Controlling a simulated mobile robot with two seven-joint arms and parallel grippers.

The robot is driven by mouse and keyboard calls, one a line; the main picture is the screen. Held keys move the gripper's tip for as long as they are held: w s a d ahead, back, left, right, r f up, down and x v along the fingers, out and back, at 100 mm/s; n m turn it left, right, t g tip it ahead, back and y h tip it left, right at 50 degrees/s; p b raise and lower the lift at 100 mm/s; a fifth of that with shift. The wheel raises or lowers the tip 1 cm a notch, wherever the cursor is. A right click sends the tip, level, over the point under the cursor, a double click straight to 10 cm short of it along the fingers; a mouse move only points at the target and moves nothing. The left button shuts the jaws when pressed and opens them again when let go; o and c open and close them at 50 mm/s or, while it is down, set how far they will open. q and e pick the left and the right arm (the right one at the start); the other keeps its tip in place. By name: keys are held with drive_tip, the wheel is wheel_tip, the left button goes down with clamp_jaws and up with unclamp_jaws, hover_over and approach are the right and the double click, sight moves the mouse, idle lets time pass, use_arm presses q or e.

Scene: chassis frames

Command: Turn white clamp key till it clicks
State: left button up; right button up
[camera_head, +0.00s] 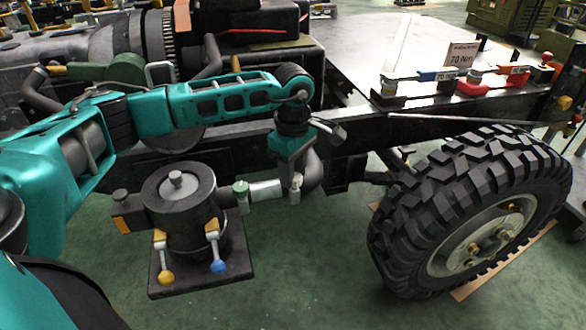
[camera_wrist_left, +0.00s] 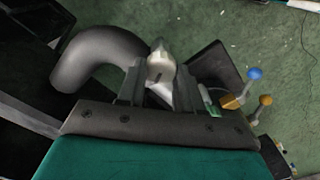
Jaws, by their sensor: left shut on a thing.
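The white clamp key (camera_head: 296,188) stands at the right end of a short pale pipe sleeve (camera_head: 265,190), between the grey canister and a dark curved pipe. My left gripper (camera_head: 294,174) reaches down onto it from above. In the left wrist view the whitish key (camera_wrist_left: 161,68) sits between the two fingers of the left gripper (camera_wrist_left: 160,80), which is shut on it. The key's lower part and the exact finger contact are hidden. I cannot tell the key's turn angle. My right gripper is not in view.
The grey canister (camera_head: 180,200) on a dark base plate carries a yellow-knobbed lever (camera_head: 164,270) and a blue-knobbed lever (camera_head: 217,262). A large tyre (camera_head: 470,205) stands at right. The chassis rail (camera_head: 420,128) runs behind my gripper. Green floor is free between canister and tyre.

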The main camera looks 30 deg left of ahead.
use_arm(q)
drive_tip(key=shift+m, duration=0.4)
drive_tip(key=o, duration=1)
drive_tip(key=shift+o, duration=0.2)
drive_tip(key=shift+r, duration=0.5)
wheel_tip(320, 180, up, 12)
drive_tip(key=p, duration=0.3)
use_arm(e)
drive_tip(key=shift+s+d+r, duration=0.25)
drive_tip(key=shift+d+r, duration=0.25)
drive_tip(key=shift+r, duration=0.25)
